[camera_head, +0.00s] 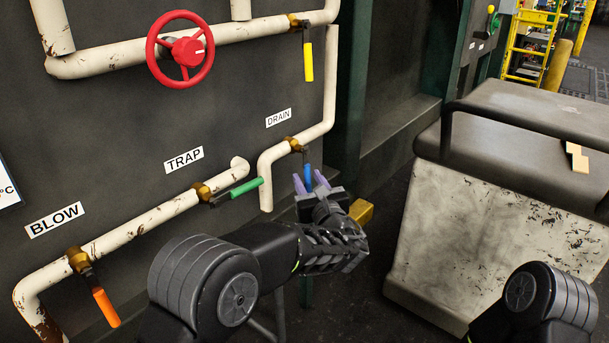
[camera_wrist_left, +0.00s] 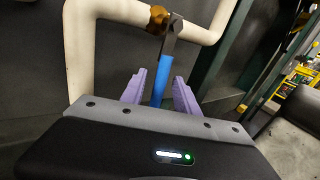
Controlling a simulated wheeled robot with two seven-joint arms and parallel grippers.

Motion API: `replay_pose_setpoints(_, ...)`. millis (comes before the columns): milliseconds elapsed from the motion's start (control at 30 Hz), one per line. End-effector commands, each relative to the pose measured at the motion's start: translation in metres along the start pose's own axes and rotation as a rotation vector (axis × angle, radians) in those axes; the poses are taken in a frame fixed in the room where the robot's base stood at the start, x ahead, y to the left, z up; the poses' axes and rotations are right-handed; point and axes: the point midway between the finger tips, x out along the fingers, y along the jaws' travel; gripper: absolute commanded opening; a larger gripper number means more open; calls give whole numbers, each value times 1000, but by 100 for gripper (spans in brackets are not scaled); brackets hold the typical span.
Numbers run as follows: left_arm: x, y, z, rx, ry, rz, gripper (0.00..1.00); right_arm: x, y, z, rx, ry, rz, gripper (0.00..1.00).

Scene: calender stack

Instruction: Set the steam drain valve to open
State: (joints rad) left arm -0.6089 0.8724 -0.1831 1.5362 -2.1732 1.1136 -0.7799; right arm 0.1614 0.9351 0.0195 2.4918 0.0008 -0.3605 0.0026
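The drain valve is a brass body (camera_head: 294,144) on the white pipe just right of the DRAIN label (camera_head: 278,118). Its blue handle (camera_head: 307,172) hangs down across the pipe's run at that spot. My left gripper (camera_head: 311,182) is at the handle, its two purple fingers apart. In the left wrist view the blue handle (camera_wrist_left: 162,80) stands between the open fingers (camera_wrist_left: 159,88), with a gap visible on the right side. The brass valve body (camera_wrist_left: 158,19) shows above it. My right gripper is out of view.
Nearby on the panel are the green TRAP handle (camera_head: 247,187), the orange BLOW handle (camera_head: 106,307), a yellow handle (camera_head: 308,62) and a red handwheel (camera_head: 181,49). A worn grey cabinet (camera_head: 490,220) stands to the right. Dark floor lies between.

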Motion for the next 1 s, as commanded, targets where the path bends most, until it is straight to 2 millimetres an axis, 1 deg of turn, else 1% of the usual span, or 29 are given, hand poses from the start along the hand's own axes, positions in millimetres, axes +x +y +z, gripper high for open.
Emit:
replay_pose_setpoints(33,8,1,-2,0,0,2,37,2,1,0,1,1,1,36)
replay_pose_setpoints(100,19,1,-2,0,0,2,37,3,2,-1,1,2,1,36)
replay_pose_setpoints(233,31,0,-1,1,1,1,37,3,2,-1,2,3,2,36)
replay_pose_setpoints(367,35,0,0,1,1,-1,37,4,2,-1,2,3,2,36)
replay_pose_setpoints(567,35,0,0,1,1,-1,37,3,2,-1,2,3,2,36)
replay_pose_setpoints(1000,35,0,0,1,1,0,1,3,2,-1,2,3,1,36)
